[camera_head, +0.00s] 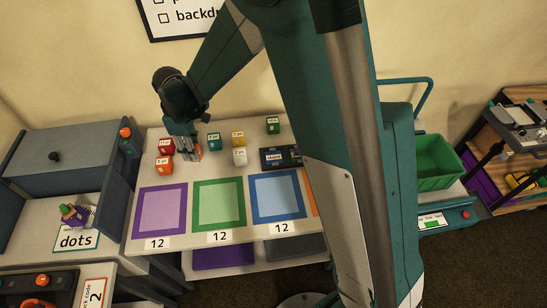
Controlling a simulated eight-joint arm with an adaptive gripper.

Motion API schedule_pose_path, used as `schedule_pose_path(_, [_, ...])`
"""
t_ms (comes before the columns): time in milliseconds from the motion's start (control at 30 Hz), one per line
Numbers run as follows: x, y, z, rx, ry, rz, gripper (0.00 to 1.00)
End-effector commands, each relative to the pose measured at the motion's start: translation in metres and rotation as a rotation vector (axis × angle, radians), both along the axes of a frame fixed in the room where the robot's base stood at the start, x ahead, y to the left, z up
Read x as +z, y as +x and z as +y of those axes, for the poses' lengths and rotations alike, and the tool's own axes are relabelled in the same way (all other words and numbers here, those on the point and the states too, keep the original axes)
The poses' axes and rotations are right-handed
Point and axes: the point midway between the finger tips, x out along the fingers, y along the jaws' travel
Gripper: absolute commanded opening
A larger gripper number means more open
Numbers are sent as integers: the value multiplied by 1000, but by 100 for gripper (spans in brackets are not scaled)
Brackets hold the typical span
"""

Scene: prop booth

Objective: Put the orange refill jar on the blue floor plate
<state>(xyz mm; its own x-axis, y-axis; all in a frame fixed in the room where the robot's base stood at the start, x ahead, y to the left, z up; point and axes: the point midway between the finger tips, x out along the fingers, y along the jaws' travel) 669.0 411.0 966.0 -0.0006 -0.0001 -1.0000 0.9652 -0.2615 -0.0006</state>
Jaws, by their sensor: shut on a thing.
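My gripper (188,152) is at the back left of the pale table, pointing down, its fingers shut. A narrow strip of orange, the orange refill jar (197,150), shows at the fingertips; the fingers hide most of it. I cannot tell whether it touches the table. The blue floor plate (255,199), a light blue square with a darker blue border, lies at the table's front right, to the right of my gripper and nearer the camera. Its visible surface is bare.
Two red or orange-red jars (165,146) stand close left of my gripper. Teal, yellow, white and green jars (273,125) stand to its right, near a dark labelled tray (268,158). Purple (142,212) and green (200,205) plates lie bare left of the blue one.

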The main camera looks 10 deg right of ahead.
Motion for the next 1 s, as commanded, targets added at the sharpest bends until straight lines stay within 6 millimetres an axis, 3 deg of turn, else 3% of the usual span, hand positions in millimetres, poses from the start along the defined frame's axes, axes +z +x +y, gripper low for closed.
schedule_pose_path(33, [1, 5, -15, -5, 0, 0, 16])
schedule_pose_path(400, [5, 28, -109, -4, 0, 0, 16])
schedule_pose_path(1000, [9, 38, -256, -1, 0, 1, 16])
